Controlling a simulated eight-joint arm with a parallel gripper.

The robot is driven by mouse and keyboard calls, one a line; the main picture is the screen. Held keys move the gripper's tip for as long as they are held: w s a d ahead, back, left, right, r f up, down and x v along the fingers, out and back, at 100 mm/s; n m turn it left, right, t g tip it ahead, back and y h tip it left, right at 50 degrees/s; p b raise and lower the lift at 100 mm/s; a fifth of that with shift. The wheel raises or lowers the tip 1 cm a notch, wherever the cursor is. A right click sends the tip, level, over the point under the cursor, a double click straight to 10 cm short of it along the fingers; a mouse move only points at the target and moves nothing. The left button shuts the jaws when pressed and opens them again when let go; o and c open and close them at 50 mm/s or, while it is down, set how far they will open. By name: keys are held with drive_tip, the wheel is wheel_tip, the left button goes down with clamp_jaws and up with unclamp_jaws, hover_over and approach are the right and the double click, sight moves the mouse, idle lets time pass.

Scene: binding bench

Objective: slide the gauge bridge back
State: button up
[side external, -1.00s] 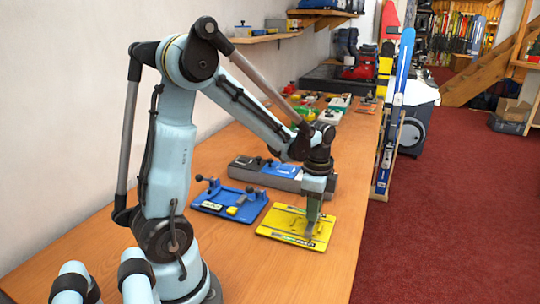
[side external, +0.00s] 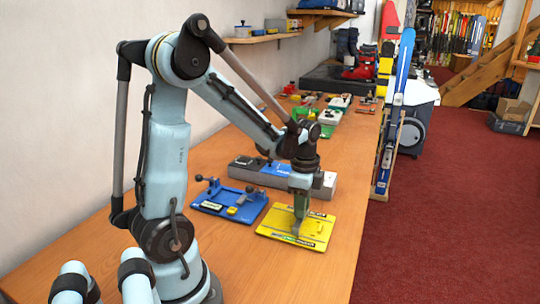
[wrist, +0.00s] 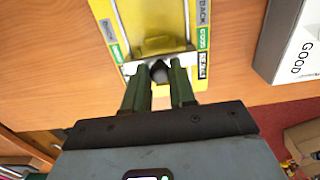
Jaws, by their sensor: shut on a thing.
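The yellow gauge board (side external: 325,228) lies flat on the bench and also fills the top of the wrist view (wrist: 118,22). It has metal rails and printed labels, including BACK and GOOD. The gauge bridge (wrist: 140,64) lies across the board near its lower edge in the wrist view, with a dark round knob (wrist: 160,70). My gripper (side external: 297,232) is down over the board, and its green fingers (wrist: 160,82) are shut on the knob from both sides. In the side view my fingers hide most of the bridge.
A blue fixture (side external: 228,203) lies left of the board. A long grey box (side external: 322,186) stands behind it; a pale box marked GOOD (wrist: 295,50) is at the wrist view's right. Several small items (side external: 325,115) lie farther along the bench. Bare wood lies in front.

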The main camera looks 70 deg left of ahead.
drive_tip(key=shift+s+a, duration=1.6)
drive_tip(key=shift+a, duration=0.05)
drive_tip(key=o, duration=0.4)
drive_tip(key=shift+o, duration=0.2)
wheel_tip(320, 180, up, 10)
idle(0.5)
